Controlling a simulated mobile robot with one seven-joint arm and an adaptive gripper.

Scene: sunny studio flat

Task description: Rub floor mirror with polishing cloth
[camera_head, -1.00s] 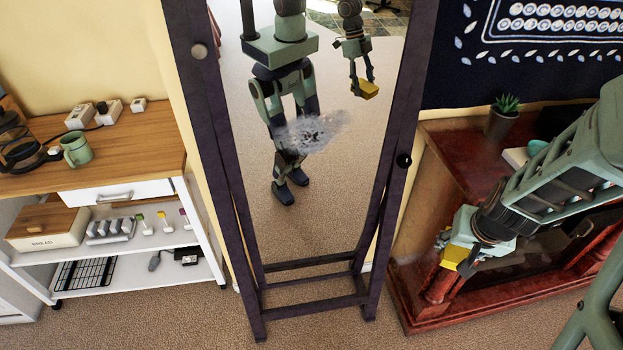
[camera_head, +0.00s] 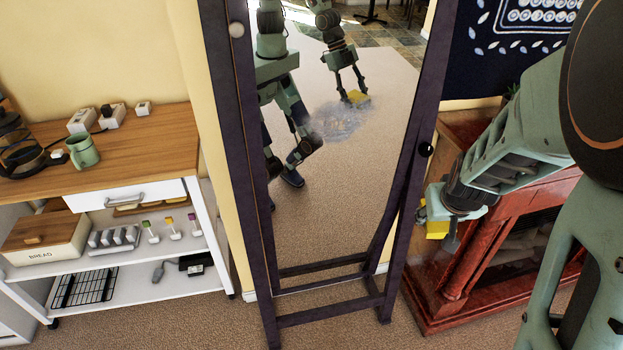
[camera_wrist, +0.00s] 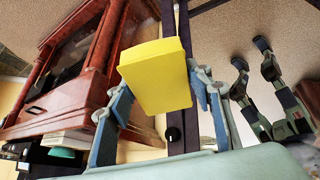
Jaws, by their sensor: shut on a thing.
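The floor mirror (camera_head: 345,215) stands in a dark purple-brown frame in the middle of the head view. A greyish smudge (camera_head: 335,122) shows on its glass, and my reflection is in it. My gripper (camera_head: 428,228) is at the right side of the mirror's frame, shut on a yellow block-like cloth (camera_head: 437,227). In the wrist view the yellow cloth (camera_wrist: 156,75) is held between both fingers, with the mirror's frame behind it. Whether the cloth touches the mirror cannot be told.
A red wooden cabinet (camera_head: 485,285) stands close to my gripper on the right. A white trolley with a wooden top (camera_head: 150,150) stands on the left, holding a green mug (camera_head: 82,151) and a bread box (camera_head: 45,238). Carpet is clear in front of the mirror.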

